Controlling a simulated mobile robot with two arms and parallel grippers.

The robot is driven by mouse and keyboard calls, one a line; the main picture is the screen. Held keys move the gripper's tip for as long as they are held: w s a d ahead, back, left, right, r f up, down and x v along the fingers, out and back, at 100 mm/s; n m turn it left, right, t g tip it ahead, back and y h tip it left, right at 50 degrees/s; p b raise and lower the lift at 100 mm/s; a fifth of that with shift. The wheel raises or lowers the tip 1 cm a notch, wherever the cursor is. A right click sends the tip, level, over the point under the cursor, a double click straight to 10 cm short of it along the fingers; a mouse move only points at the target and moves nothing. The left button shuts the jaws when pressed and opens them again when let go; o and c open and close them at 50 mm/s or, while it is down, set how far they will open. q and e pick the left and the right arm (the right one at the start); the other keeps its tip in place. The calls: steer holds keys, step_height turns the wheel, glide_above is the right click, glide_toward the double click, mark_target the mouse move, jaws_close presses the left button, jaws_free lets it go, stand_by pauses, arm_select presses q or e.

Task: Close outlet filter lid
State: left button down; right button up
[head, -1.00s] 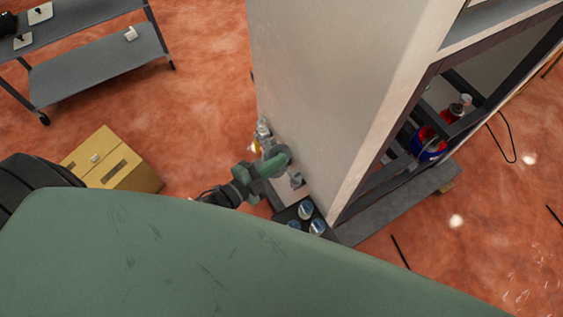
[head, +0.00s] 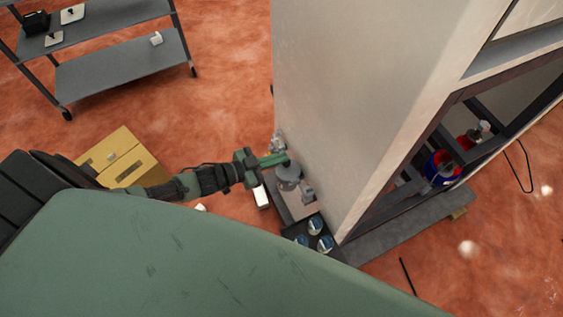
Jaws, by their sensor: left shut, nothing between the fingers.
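My left gripper (head: 281,158) comes in from the left, shut and empty. Its green fingers reach over a grey round filter part (head: 290,175) on a pale plate at the foot of the tall cabinet. The fingertips are at or just above its top. I cannot tell whether they touch it. The filter part is small and partly hidden, so I cannot tell whether its lid is open or closed. A small metal fitting (head: 278,141) stands just behind it. My right gripper is not in view.
The tall pale cabinet (head: 340,100) blocks the right side of my left gripper. Several cups (head: 325,243) stand in a dark tray in front. A grey shelf cart (head: 120,75) stands at the back left.

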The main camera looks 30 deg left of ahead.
arm_select(q)
steer(key=shift+w+a+f+b, duration=0.35)
steer(key=shift+a+f+b, duration=0.05)
steer(key=shift+f+b, duration=0.2)
steer(key=shift+a, duration=0.1)
stand_by(0.3)
steer(key=r+p, duration=0.3)
steer(key=r, duration=0.1)
steer(key=shift+w+r+p, duration=0.1)
steer(key=shift+w+p, duration=0.1)
steer(key=shift+p, duration=0.2)
steer(key=b+v, duration=0.1)
steer(key=v, duration=0.9)
steer(key=shift+a, duration=0.25)
